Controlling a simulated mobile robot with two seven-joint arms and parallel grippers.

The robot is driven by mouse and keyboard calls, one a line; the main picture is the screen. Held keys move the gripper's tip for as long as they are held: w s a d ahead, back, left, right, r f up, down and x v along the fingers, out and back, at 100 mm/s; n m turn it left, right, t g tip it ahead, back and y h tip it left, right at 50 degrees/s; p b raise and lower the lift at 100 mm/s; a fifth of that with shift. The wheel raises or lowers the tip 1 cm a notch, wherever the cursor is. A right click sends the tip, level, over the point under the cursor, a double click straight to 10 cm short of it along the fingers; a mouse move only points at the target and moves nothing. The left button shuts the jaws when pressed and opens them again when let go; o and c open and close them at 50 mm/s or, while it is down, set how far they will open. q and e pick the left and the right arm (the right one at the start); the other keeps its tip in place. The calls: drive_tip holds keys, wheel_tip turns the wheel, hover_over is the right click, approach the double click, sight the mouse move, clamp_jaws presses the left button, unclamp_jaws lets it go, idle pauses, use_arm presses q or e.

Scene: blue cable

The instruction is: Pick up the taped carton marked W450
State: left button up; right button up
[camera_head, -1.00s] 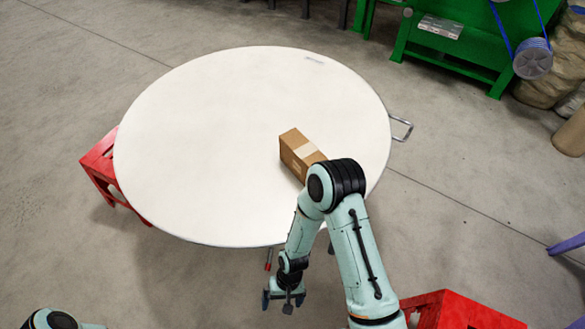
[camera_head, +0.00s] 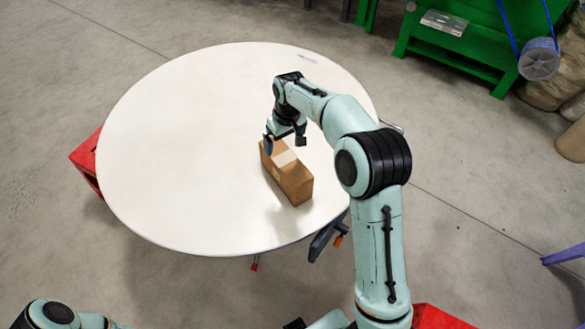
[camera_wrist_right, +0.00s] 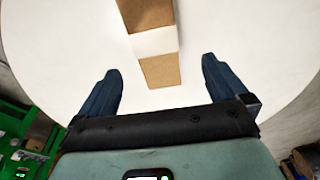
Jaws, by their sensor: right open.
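The brown carton (camera_head: 292,182), with a pale tape band across it, lies on the round white table (camera_head: 170,150) near its right front part. No marking on it can be read. My right gripper (camera_head: 285,146) is over the carton's far end and open. In the right wrist view the carton (camera_wrist_right: 158,68) lies lengthwise, its near end between the open fingers (camera_wrist_right: 160,72), with white table showing on both sides. It appears apart from both fingers. My left arm shows only in part at the bottom left, and its gripper is not visible.
A dark clamp-like thing with an orange part (camera_head: 328,236) sits at the table's front right edge. A red support (camera_head: 87,160) stands under the left edge. Green machinery (camera_head: 470,40) stands on the floor behind. The table's left half is bare.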

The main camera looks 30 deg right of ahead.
sight(285, 158)
drive_tip(key=f, duration=0.2)
drive_tip(key=w+f, duration=0.1)
drive_tip(key=f, duration=0.2)
drive_tip(key=d+f, duration=0.1)
drive_tip(key=f, duration=0.1)
drive_tip(key=shift+w+f, duration=0.15)
drive_tip(key=shift+w+a+f, duration=0.1)
drive_tip(key=shift+a+f, duration=0.05)
drive_tip(key=shift+f, duration=2.55)
drive_tip(key=c, duration=1.4)
drive_tip(key=shift+r, duration=0.1)
